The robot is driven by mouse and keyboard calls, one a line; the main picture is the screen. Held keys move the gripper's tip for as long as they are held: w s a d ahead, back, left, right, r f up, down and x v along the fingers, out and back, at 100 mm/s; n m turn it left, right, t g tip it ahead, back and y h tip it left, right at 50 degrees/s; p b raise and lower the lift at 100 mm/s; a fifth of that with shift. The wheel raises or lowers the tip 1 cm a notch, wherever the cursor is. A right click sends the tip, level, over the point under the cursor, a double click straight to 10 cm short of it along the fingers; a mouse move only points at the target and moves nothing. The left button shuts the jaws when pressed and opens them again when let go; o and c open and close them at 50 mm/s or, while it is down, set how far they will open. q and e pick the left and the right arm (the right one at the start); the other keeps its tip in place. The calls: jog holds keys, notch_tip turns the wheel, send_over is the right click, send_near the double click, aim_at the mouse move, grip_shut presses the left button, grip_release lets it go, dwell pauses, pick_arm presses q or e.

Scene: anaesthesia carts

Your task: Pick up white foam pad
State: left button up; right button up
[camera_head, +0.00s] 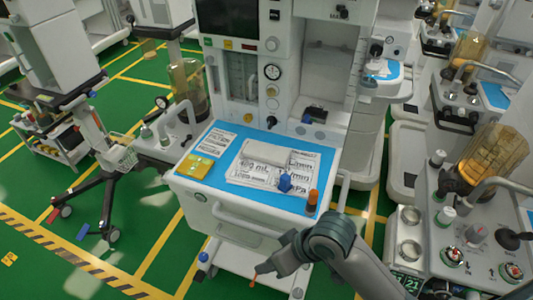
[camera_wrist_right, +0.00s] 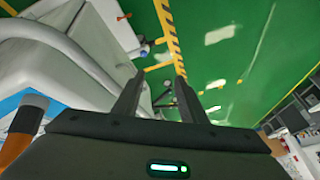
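A white foam pad (camera_head: 267,153) lies flat on printed sheets on the blue-topped surface of the middle cart (camera_head: 222,135). My right arm comes in from the lower right in the head view, with its end low in front of the cart, below the pad's level and apart from it. In the right wrist view my right gripper (camera_wrist_right: 156,90) has its two fingers apart, with nothing between them but floor and distant cart parts behind. The pad does not show in the right wrist view. My left gripper is in neither view.
On the cart top are a yellow pad (camera_head: 195,166), a blue item (camera_head: 285,183) and an orange-brown bottle (camera_head: 312,200) at the right front corner. A grey rail (camera_head: 245,222) runs along the cart front. Equipment (camera_head: 480,235) crowds the right; green floor is open lower left.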

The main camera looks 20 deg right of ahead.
jog(key=s+d+f+m+h, duration=0.1)
jog(key=s+d+f+h, duration=0.1)
jog(key=s+d+f, duration=0.4)
jog(key=s+d+f+m+h, duration=0.2)
jog(key=s+d+f, duration=0.25)
jog(key=f, duration=0.45)
jog(key=s+f+g, duration=0.1)
jog(key=s+f, duration=0.2)
jog(key=f, duration=1)
jog(key=s+f+g, duration=0.1)
jog(key=s+f, duration=0.2)
jog(key=f, duration=1)
jog(key=s+d+f, duration=0.3)
jog(key=s+f, duration=1)
jog(key=s, duration=0.3)
jog(key=shift+d+f+n+g, duration=0.3)
jog(key=shift+d+f, duration=0.05)
